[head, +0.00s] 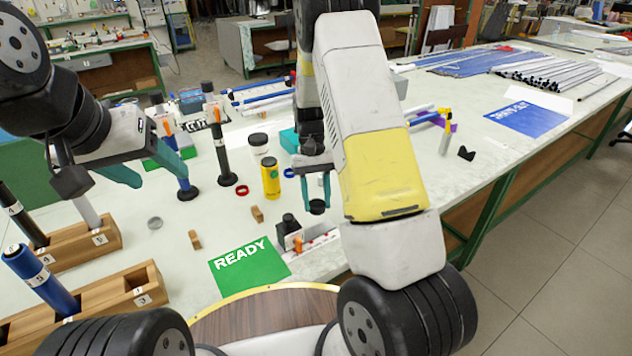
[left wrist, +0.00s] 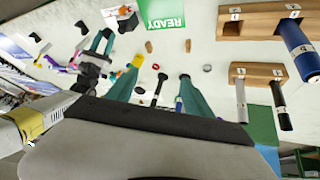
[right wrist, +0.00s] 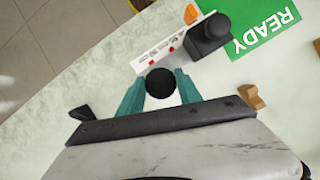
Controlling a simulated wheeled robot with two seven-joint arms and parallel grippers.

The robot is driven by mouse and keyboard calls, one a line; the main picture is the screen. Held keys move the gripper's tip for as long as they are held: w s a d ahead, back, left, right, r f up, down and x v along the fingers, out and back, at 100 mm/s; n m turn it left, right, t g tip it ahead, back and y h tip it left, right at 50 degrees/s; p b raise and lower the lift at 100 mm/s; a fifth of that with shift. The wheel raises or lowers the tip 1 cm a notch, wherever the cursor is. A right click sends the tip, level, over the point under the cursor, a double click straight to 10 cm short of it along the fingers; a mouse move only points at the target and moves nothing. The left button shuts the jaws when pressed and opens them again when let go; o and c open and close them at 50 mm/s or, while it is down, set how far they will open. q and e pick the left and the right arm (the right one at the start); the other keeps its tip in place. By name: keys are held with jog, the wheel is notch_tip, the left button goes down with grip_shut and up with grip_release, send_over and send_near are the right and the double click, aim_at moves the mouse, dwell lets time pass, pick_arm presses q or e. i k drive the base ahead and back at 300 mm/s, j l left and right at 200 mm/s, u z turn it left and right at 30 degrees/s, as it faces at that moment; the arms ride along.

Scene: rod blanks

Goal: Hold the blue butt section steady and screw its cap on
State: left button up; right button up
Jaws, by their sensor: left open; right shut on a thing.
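The blue butt section (head: 45,282) leans in a slot of the near wooden rack (head: 105,298) at the lower left. It also shows at the upper right of the left wrist view (left wrist: 299,45). My left gripper (head: 156,166) is open and empty above the table, behind and right of the racks, apart from the blue section. My right gripper (head: 316,203) points down and is shut on a round black cap (right wrist: 160,82). The cap sits between its fingertips, above the table and well right of the blue section.
A green READY mat (head: 250,266) lies at the front. Beside it is a white labelled block (right wrist: 178,40) with a black piece. A yellow can (head: 270,180), a white jar (head: 259,146) and upright stands (head: 221,150) are behind. The second rack (head: 80,245) holds dark and grey sections.

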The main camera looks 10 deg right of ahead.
aim_at(26, 265)
jog(key=k, duration=0.55)
jog(key=k+u, duration=0.2)
jog(key=i+u, duration=0.1)
jog(key=u, duration=1.45)
jog(key=k+l+u, duration=0.1)
jog(key=k+l, duration=0.5)
jog(key=l, duration=0.1)
